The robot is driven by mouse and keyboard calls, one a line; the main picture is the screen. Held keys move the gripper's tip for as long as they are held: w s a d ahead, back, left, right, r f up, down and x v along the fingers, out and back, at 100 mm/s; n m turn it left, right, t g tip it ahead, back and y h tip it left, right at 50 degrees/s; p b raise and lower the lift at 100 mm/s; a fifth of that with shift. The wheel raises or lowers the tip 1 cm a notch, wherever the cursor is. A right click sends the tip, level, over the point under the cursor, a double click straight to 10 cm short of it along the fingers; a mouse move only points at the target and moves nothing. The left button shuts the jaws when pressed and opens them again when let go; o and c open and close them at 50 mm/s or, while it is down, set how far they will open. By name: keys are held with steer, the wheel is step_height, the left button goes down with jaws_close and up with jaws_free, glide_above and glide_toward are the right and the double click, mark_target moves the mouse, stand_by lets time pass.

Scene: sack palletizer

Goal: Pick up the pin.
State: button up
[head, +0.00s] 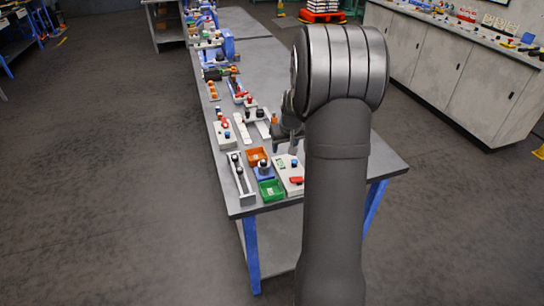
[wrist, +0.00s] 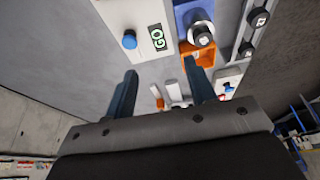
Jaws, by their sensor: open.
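What looks like the pin, a round metal piece with a dark cap (wrist: 201,35), stands in a blue block (wrist: 188,12) in the wrist view. In the head view the pin (head: 264,166) is upright in the blue block (head: 264,174), between the orange and green bins. My gripper (wrist: 158,78) is open, with nothing between its fingers. The pin lies beyond the right-hand finger in the wrist view, apart from it. In the head view my gripper (head: 287,141) is above the bench, behind the pin and partly hidden by my arm.
A white box with a GO label (wrist: 143,17) and blue button (wrist: 129,40) is beside the block. An orange bin (head: 257,156), a green bin (head: 271,190) and a grey rail with black knobs (head: 240,180) crowd the pin. Bare bench (head: 265,70) lies farther back.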

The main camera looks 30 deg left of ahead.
steer(key=m, duration=0.2)
step_height(320, 180, up, 11)
steer(key=m+g+h, duration=0.3)
steer(key=m, duration=2.1)
glide_above(264, 161)
step_height(264, 161, down, 12)
steer(key=shift+w+a+f, duration=0.1)
steer(key=shift+w+a, duration=0.05)
step_height(264, 161, down, 5)
steer(key=shift+f, duration=0.1)
